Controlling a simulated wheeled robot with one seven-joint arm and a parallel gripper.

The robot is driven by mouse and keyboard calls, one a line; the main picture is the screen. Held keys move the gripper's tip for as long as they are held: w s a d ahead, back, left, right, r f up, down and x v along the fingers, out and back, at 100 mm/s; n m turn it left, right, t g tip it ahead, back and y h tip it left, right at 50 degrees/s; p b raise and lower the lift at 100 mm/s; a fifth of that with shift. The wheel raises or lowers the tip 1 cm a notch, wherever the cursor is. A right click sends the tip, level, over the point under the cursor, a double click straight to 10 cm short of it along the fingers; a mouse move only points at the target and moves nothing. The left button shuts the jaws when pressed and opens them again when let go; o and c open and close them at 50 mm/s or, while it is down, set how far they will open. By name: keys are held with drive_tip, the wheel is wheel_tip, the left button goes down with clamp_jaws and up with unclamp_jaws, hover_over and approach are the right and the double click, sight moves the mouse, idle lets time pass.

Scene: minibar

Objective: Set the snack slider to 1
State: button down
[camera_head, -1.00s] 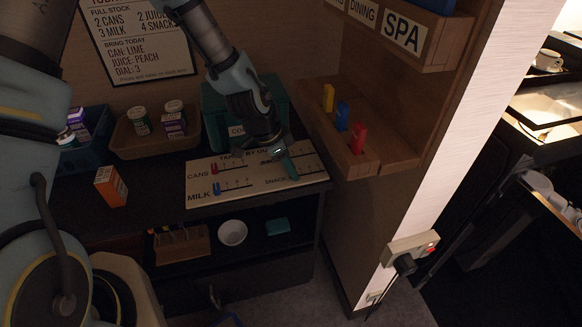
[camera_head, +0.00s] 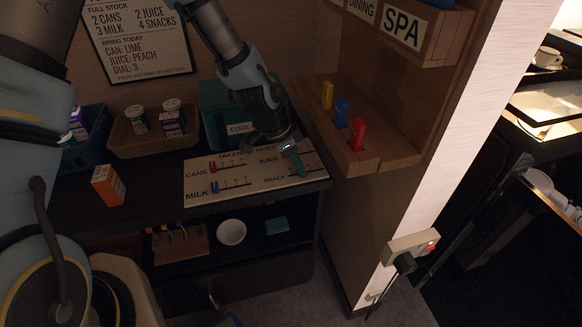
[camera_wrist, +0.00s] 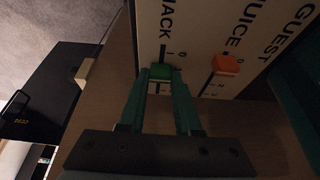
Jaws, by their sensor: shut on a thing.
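The cream slider board (camera_head: 240,183) lies on the dark counter, with rows for cans, milk, juice and snack. My gripper (camera_head: 301,168) is over the snack row at the board's right side. In the wrist view, my gripper (camera_wrist: 160,74) is shut on the green snack slider knob (camera_wrist: 160,71), with a fingertip on each side. Small numbers run beside the snack track, but the knob's exact mark is hard to read. An orange juice slider (camera_wrist: 226,64) sits on the neighbouring track. In the head view, my gripper hides the snack knob.
Red (camera_head: 212,167) and blue (camera_head: 215,187) sliders sit on the cans and milk rows. A green cooler box (camera_head: 215,110) stands behind the board. A wooden shelf (camera_head: 395,150) with coloured pegs rises at the right. An orange-and-white carton (camera_head: 107,185) stands at the left.

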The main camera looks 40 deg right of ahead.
drive_tip(key=shift+d, duration=0.2)
drive_tip(key=c, duration=0.6)
unclamp_jaws()
drive_tip(key=shift+r, duration=0.1)
drive_tip(key=b+v, duration=0.1)
drive_tip(key=v, duration=0.9)
drive_tip(key=shift+a+r, duration=0.15)
drive_tip(key=shift+r, duration=0.15)
